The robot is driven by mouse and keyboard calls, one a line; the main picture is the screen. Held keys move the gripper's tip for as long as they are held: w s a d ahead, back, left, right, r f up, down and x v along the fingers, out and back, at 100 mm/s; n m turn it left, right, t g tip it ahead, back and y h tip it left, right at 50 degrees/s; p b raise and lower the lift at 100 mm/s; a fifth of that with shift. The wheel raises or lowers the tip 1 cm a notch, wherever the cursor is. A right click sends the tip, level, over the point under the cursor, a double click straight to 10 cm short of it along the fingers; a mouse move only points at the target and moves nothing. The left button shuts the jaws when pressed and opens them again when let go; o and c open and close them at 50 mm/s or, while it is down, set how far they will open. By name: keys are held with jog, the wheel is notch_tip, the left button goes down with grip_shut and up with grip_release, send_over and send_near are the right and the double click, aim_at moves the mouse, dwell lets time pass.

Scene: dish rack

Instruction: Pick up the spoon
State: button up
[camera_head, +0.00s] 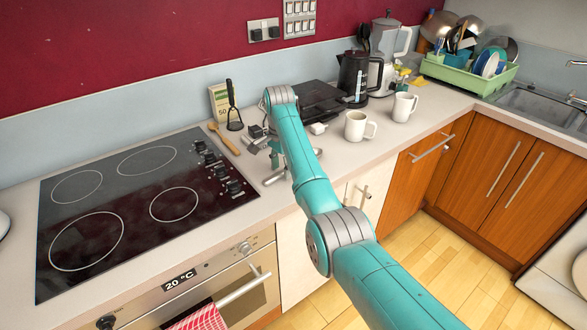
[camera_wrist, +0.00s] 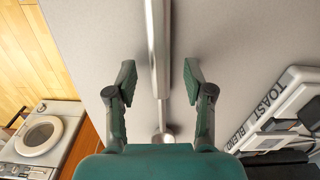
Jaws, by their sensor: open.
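My gripper (camera_wrist: 160,74) is open, its two fingers on either side of a long metal bar that looks like the spoon's handle (camera_wrist: 158,35). The bar runs down the picture over the counter and ends near a rounded metal part. I cannot tell whether the fingers touch it; gaps show on both sides. In the head view my gripper (camera_head: 273,158) is low over the counter right of the hob, partly hidden by my arm. A silver piece (camera_head: 275,179) shows below it, its full shape unclear. A wooden spoon-like utensil (camera_head: 224,139) lies farther left.
The black hob (camera_head: 140,205) is to the left. A toaster (camera_head: 318,100) stands behind my gripper; its lettered side shows in the wrist view (camera_wrist: 275,108). Two white mugs (camera_head: 357,126) (camera_head: 403,107), a kettle (camera_head: 355,77) and a green dish rack (camera_head: 470,75) are to the right.

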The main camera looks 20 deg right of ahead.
jog(key=shift+f, duration=0.45)
jog(key=shift+f, duration=0.25)
dwell(0.4)
grip_shut()
